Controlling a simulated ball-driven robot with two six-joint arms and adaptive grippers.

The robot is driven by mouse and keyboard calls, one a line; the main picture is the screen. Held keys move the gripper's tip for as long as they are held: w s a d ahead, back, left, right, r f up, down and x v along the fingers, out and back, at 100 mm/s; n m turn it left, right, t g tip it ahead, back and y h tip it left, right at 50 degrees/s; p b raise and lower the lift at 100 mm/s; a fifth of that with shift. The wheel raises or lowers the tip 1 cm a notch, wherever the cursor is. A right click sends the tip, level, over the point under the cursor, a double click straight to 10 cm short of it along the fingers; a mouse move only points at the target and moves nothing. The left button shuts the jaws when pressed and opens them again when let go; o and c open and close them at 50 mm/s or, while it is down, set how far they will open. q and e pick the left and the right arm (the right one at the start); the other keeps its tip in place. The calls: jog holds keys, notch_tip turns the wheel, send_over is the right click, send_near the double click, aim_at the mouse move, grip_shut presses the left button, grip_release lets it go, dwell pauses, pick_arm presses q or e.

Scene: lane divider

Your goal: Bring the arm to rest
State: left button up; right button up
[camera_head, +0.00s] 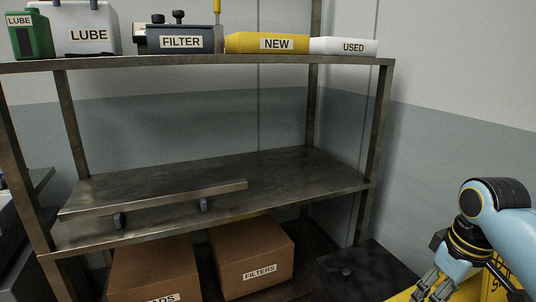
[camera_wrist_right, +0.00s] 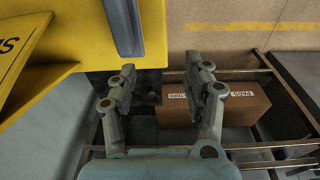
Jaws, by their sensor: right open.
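My right arm (camera_head: 480,215) comes in at the lower right of the head view, blue with black joints. My right gripper (camera_head: 425,290) hangs low beside the yellow surface at the bottom edge. In the right wrist view, the right gripper (camera_wrist_right: 161,76) has its two grey fingers spread apart with nothing between them. My left gripper is in neither view.
A metal shelf rack (camera_head: 200,65) carries a green lube container (camera_head: 30,38), a filter unit (camera_head: 180,38), a yellow NEW tray (camera_head: 250,44) and a white USED tray (camera_head: 330,47). A divider (camera_head: 155,200) lies on the middle shelf. Cardboard boxes, including FILTERS (camera_head: 250,255), sit below.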

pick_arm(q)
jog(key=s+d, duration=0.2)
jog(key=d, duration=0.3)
pick_arm(e)
jog(key=s+a+r+m+t+h, duration=0.1)
jog(key=s+r+m, duration=0.1)
jog(key=s, duration=1)
jog(key=s+a+r+m+t, duration=0.1)
jog(key=s+a+r, duration=0.1)
jog(key=s, duration=0.9)
notch_tip(320, 180, down, 30)
jog(key=s+d+g+b, duration=0.1)
jog(key=s+d+b, duration=0.15)
jog(key=b, duration=0.25)
pick_arm(q)
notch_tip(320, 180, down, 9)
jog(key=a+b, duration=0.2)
jog(key=b, duration=0.2)
pick_arm(e)
jog(key=s+d+f+g, duration=0.1)
jog(key=s+f, duration=1.7)
jog(key=f, duration=0.3)
jog(key=shift+s+d+f+m, duration=0.15)
jog(key=shift+d+f+m, duration=0.15)
jog(key=shift+f+m, duration=0.1)
